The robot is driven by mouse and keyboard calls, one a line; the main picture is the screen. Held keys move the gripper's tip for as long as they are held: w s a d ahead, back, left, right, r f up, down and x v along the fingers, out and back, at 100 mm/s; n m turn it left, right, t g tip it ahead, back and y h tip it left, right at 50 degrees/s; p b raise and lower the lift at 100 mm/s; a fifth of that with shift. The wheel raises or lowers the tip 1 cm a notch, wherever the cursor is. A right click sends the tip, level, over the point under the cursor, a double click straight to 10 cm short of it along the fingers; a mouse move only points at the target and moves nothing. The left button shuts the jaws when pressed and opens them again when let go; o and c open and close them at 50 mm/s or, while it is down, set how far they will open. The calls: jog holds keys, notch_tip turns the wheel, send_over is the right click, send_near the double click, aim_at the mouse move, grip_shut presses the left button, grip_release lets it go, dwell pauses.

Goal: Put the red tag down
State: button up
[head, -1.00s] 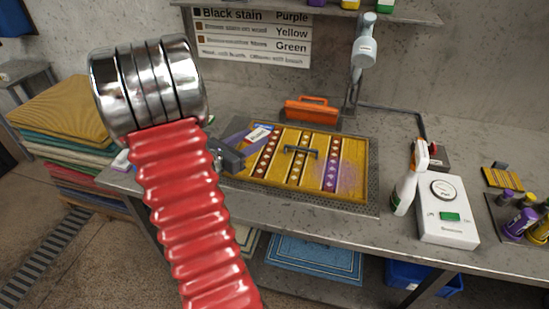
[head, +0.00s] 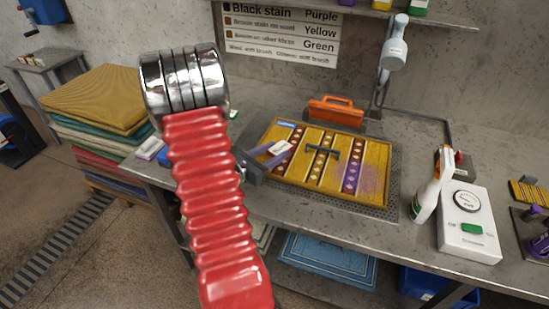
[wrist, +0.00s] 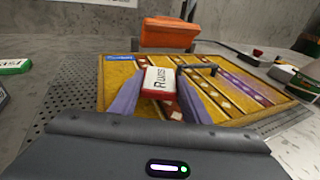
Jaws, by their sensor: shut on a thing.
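The red tag (wrist: 160,83) is a small red block with a white lettered label on top, seen in the wrist view. My gripper (wrist: 160,90) is shut on it, with a purple finger on each side. In the head view the tag's white label (head: 281,147) shows at the end of my gripper (head: 272,151), over the left part of the yellow patterned rug (head: 375,165). I cannot tell how far the tag is above the rug. My gripper's dark body hides part of the rug's left edge.
The rug lies on a perforated metal tray (head: 385,200) set in the bench. An orange brush (head: 336,111) sits behind it. A spray bottle (head: 424,200) and a white device (head: 468,225) stand at the right. Bare bench shows left of the tray. Folded rugs (head: 95,100) are stacked at the left.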

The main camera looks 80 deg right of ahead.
jog(key=shift+f, duration=1.35)
jog(key=shift+f, duration=0.4)
jog(key=shift+s+a+f, duration=0.1)
jog(key=shift+f, duration=0.25)
jog(key=o, duration=1)
jog(key=shift+r, duration=0.45)
jog(key=shift+a+r, duration=0.1)
jog(key=shift+a, duration=0.05)
jog(key=v, duration=1.1)
jog(key=shift+w+a+r, duration=0.2)
jog(key=shift+w+r, duration=0.1)
